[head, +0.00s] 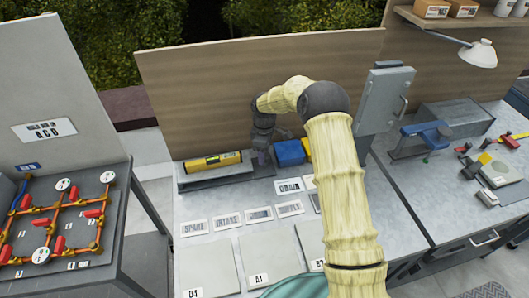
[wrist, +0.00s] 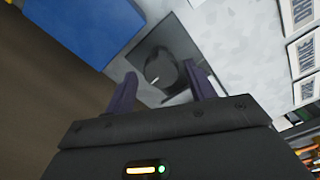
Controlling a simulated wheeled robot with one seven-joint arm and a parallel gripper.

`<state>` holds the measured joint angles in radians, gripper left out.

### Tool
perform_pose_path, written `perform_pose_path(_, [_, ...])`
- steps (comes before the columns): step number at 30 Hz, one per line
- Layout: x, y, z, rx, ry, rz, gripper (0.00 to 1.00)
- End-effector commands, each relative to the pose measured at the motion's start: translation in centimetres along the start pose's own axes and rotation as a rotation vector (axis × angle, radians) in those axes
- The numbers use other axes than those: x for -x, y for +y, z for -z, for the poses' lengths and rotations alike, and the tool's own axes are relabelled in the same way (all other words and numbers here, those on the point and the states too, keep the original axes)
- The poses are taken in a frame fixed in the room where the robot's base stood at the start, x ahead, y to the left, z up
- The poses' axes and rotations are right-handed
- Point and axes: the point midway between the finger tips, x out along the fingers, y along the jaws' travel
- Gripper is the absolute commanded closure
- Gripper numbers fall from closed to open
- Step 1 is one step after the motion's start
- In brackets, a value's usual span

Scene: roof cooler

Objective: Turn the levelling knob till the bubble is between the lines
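A yellow spirit level (head: 213,162) lies on a long grey block at the back left of the bench in the head view. Its bubble and lines are too small to make out. The dark round levelling knob (wrist: 160,68), with a small white mark, sits on a dark square plate in the wrist view. My gripper (wrist: 160,72) is open, with one purple finger on each side of the knob. I cannot tell whether the fingers touch it. In the head view my gripper (head: 261,157) is just right of the level, and the knob is hidden.
A blue box (head: 289,152) stands close to the right of my gripper; it also fills the upper left of the wrist view (wrist: 85,25). A wooden panel (head: 250,85) rises behind the bench. Label cards (head: 227,220) lie in front. A pipe board (head: 65,220) stands at left.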

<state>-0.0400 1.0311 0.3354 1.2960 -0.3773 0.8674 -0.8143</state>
Motion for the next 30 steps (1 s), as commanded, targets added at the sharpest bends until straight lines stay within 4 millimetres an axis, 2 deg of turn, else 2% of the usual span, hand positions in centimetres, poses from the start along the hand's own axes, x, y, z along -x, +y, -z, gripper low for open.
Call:
perform_pose_path(9, [-0.1, -0.1, -0.1, 0.0, -0.004, 0.005, 0.41])
perform_pose_path(14, [0.8, -0.1, -0.1, -0.001, -0.004, 0.003, 0.41])
perform_pose_path(20, [4.0, 0.0, -0.1, -0.001, -0.002, 0.001, 0.41])
perform_pose_path(30, [10.8, 0.0, 0.0, -0.001, -0.001, 0.0, 0.41])
